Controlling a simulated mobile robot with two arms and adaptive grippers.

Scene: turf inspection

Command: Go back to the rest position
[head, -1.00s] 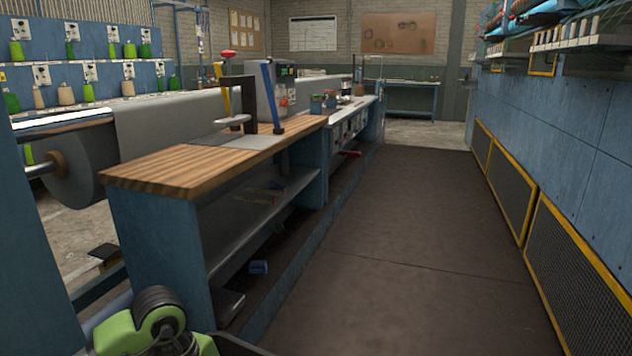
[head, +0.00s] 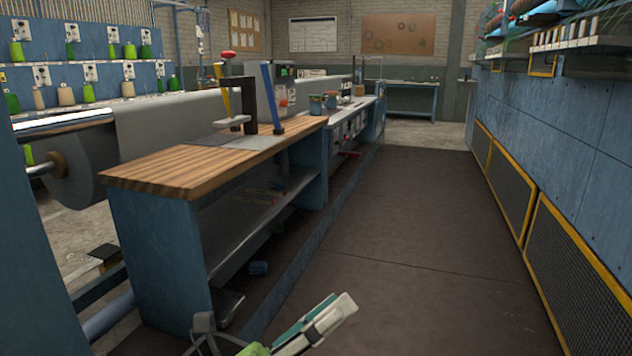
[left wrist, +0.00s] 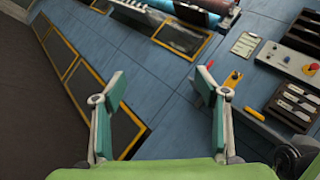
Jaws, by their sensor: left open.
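My left gripper (head: 325,318) shows at the bottom of the head view, low over the aisle in front of the wooden-topped bench. In the left wrist view its two fingers (left wrist: 162,105) stand wide apart with nothing between them. Beyond the fingers is a blue panelled wall (left wrist: 150,75). No held object shows. My right gripper is not visible in either view.
The wooden-topped bench (head: 190,168) with a lower shelf stands on the left. A blue wall with yellow-framed mesh panels (head: 510,190) runs along the right. The dark aisle floor (head: 400,220) is clear. A control box (left wrist: 290,63) shows in the wrist view.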

